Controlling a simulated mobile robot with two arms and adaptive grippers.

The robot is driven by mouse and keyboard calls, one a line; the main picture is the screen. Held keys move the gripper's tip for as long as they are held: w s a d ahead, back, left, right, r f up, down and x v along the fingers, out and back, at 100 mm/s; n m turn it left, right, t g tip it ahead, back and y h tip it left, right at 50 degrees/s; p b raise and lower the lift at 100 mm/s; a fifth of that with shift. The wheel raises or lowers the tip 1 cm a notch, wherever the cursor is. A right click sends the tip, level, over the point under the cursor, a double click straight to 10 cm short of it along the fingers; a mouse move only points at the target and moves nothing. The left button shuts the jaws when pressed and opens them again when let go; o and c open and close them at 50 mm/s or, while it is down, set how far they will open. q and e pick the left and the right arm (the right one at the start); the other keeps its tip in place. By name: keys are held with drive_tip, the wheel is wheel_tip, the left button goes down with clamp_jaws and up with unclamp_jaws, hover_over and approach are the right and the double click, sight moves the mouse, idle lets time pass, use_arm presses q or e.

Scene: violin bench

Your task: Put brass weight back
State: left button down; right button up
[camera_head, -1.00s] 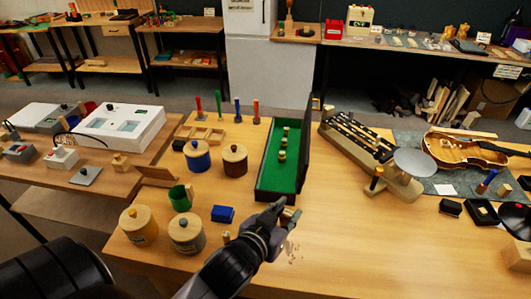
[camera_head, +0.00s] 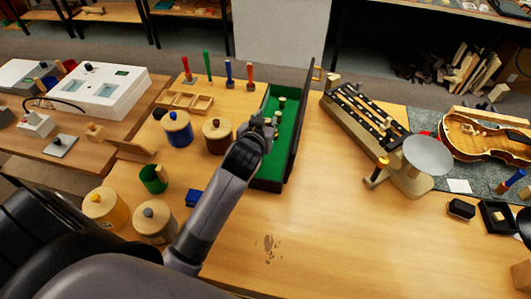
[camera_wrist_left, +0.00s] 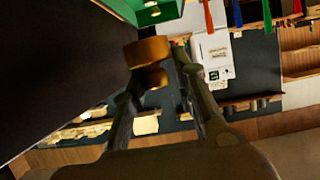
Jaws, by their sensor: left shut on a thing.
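My left gripper (camera_head: 265,124) is over the open green-lined box (camera_head: 267,172), near its left side. In the left wrist view its two fingers (camera_wrist_left: 158,72) are shut on a brass weight (camera_wrist_left: 147,52), which shows as a rounded, golden-brown body with a smaller part below it. In the head view the gripper mostly hides the held weight. Other small weights (camera_head: 282,102) stand in the box, just beyond the gripper. I cannot tell whether the held weight touches the green lining. My right gripper is not in view.
The box's dark raised lid (camera_head: 300,120) stands close to the right of the gripper. Lidded pots, the blue (camera_head: 178,133) and brown (camera_head: 217,138) ones, stand to the left. A balance with a round pan (camera_head: 428,155) is at the right.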

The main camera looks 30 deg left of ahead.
use_arm(q)
wheel_tip(320, 180, down, 9)
drive_tip(key=shift+w+f, duration=0.1)
wheel_tip(320, 180, down, 4)
drive_tip(key=shift+f+b, duration=0.1)
drive_tip(key=shift+b, duration=0.2)
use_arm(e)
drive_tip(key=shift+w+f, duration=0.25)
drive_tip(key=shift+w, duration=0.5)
use_arm(q)
drive_tip(key=c, duration=1.8)
unclamp_jaws()
drive_tip(key=shift+f, duration=0.1)
drive_tip(key=o, duration=0.5)
drive_tip(key=v, duration=1.2)
drive_tip(key=shift+b, duration=0.4)
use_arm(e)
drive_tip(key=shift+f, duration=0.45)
